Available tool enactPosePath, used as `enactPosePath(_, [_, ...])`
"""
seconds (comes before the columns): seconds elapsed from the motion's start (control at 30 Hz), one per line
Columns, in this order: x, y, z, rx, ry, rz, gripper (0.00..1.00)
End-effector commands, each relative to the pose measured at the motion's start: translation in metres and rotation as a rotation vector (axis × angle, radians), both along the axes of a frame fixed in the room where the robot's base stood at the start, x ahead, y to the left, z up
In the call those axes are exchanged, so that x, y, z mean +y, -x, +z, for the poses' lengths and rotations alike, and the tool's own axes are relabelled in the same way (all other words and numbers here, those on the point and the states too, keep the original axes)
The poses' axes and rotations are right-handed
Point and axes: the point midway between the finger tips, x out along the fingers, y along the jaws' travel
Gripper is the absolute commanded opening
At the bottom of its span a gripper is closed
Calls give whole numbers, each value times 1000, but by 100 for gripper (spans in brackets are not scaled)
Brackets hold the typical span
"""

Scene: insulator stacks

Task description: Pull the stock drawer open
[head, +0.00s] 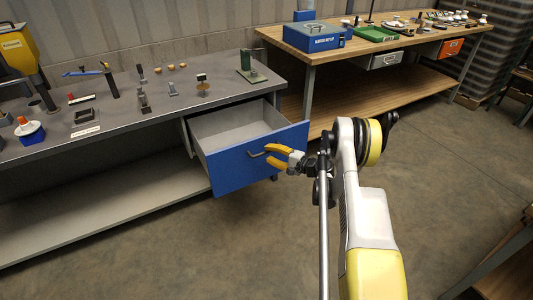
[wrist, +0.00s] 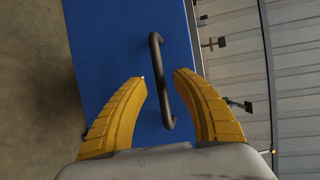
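The stock drawer, with its blue front (head: 235,165) and grey inside (head: 232,122), stands pulled out from under the grey bench at the left. It looks empty. Its dark bar handle (head: 257,154) sticks out from the front, and the handle also shows in the wrist view (wrist: 161,85) against the blue front (wrist: 110,45). My gripper (head: 268,155) is at the handle. In the wrist view, its yellow fingers (wrist: 161,77) are apart, one on each side of the handle, with gaps between. Whether either finger touches it is not clear.
The grey bench top (head: 110,112) carries several small tools and parts. A wooden bench (head: 375,45) at the back has a blue box (head: 318,37), a green tray (head: 376,33) and a closed grey drawer (head: 385,60). The concrete floor right of the drawer is clear.

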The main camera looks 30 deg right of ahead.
Motion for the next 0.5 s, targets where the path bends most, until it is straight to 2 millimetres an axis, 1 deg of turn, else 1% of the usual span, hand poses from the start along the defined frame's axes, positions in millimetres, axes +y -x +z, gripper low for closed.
enactPosePath(0.1, [-13, 24, 5, -1, 0, -4, 34])
enactPosePath(0.3, [-30, 63, 13, -1, -1, -3, 34])
enactPosePath(0.4, [-36, 76, 16, 0, -1, -2, 34])
enactPosePath(0.5, [-40, 85, 17, 0, 0, -1, 34])
